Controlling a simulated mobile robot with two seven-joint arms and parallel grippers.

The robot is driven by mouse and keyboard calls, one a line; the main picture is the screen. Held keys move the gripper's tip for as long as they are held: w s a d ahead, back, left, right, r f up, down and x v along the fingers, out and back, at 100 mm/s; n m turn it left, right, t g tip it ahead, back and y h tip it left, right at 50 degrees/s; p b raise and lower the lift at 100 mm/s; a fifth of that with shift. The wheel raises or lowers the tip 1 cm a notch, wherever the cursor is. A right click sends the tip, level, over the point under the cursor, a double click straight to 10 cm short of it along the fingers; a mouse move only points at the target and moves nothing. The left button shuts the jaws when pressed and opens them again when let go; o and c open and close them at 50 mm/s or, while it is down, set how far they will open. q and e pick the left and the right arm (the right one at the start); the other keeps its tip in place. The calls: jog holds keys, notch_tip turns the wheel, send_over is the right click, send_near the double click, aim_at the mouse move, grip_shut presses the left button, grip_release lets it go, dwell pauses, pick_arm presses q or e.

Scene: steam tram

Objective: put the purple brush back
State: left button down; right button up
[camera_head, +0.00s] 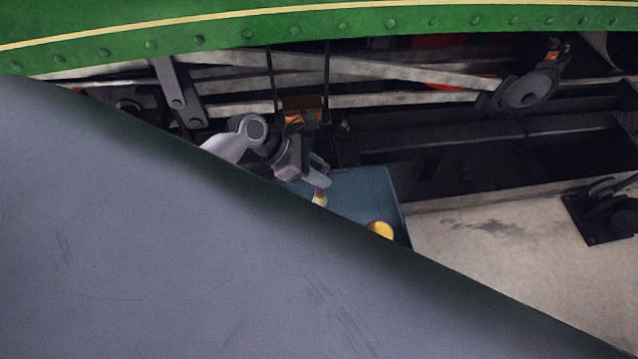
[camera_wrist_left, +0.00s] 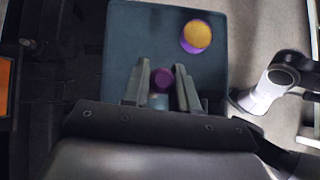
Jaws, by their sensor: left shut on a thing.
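My left gripper (camera_head: 322,178) is shut on the purple brush (camera_head: 319,198), which shows a purple part and a cream lower end in the head view. In the left wrist view the brush shows as a round purple end (camera_wrist_left: 161,79) between the two grey fingers (camera_wrist_left: 161,86). The gripper is over a blue-grey flat-topped surface (camera_head: 365,190); I cannot tell whether the brush touches it. A yellow-topped round thing (camera_head: 380,230) is on that surface; its purple side shows in the left wrist view (camera_wrist_left: 196,36). My right gripper is not in view.
A large grey slanting surface (camera_head: 150,240) hides the lower left of the head view. A black device (camera_head: 608,208) stands on pale floor at right.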

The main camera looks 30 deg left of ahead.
pick_arm(q)
notch_tip(320, 180, down, 4)
jog(key=shift+f+b, duration=0.1)
jog(key=shift+b, duration=0.65)
jog(key=c, duration=0.9)
grip_release()
jog(key=shift+o, duration=0.2)
